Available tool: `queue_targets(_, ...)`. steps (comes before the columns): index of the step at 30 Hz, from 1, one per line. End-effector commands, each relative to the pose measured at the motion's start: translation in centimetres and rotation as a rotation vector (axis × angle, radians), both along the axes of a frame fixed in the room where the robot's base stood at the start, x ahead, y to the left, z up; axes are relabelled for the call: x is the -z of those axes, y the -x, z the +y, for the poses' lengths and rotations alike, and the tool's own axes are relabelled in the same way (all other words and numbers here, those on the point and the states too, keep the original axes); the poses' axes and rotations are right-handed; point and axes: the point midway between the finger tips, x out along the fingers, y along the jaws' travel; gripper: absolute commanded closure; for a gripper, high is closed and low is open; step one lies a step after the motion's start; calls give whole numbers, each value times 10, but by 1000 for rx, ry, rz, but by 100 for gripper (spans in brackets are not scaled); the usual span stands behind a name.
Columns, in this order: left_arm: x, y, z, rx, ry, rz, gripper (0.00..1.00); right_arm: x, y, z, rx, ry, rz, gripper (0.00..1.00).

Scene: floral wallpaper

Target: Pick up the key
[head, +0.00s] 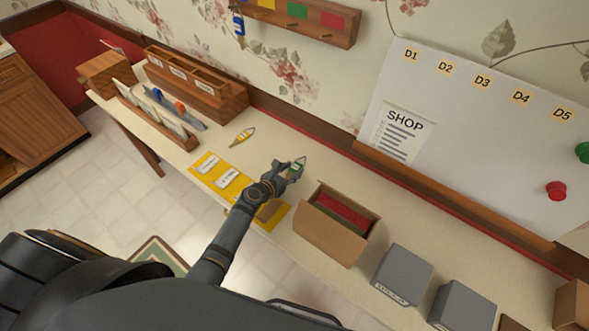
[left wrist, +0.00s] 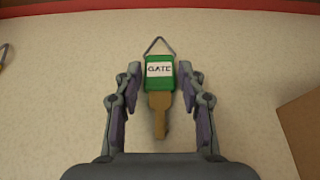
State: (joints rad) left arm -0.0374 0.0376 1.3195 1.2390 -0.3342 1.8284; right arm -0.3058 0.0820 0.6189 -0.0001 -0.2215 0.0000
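A key with a green tag labelled GATE (left wrist: 159,72) lies on the table, its brass-coloured shaft (left wrist: 159,112) pointing toward my wrist. A wire loop stands out from the tag's far end. My left gripper (left wrist: 160,95) is open, with one finger on each side of the key and a gap between each finger and the tag. In the head view the left gripper (head: 287,172) reaches over the table and partly covers the green tag (head: 297,168). Another key with a yellow tag (head: 243,135) lies further left on the table. My right gripper is not in view.
An open cardboard box (head: 325,235) stands just right of the left gripper. Grey boxes (head: 402,273) stand further right. A yellow mat (head: 203,165) with labels lies under the left arm. A wooden organizer (head: 195,88) stands at the far left, and a key rack (head: 310,18) hangs on the wall.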

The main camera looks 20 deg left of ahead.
Motion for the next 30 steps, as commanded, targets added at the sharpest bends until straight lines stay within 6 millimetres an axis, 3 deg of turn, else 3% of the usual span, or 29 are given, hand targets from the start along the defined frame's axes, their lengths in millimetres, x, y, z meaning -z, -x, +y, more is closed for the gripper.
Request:
queue_targets(1, 0, 0, 0, 0, 0, 0, 71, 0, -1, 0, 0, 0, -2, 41)
queue_targets(7, 0, 0, 0, 0, 0, 0, 96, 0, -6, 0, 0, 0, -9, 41)
queue_targets(16, -6, 0, 0, 0, -1, 0, 96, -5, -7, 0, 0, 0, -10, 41)
queue_targets(22, -42, 1, 1, 1, -1, -2, 96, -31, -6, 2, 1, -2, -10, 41)
queue_targets(29, -101, 52, 17, 2, -6, 0, 96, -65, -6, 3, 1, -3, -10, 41)
queue_targets(30, -99, 65, 21, 2, -6, 3, 96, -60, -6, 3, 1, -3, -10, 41)
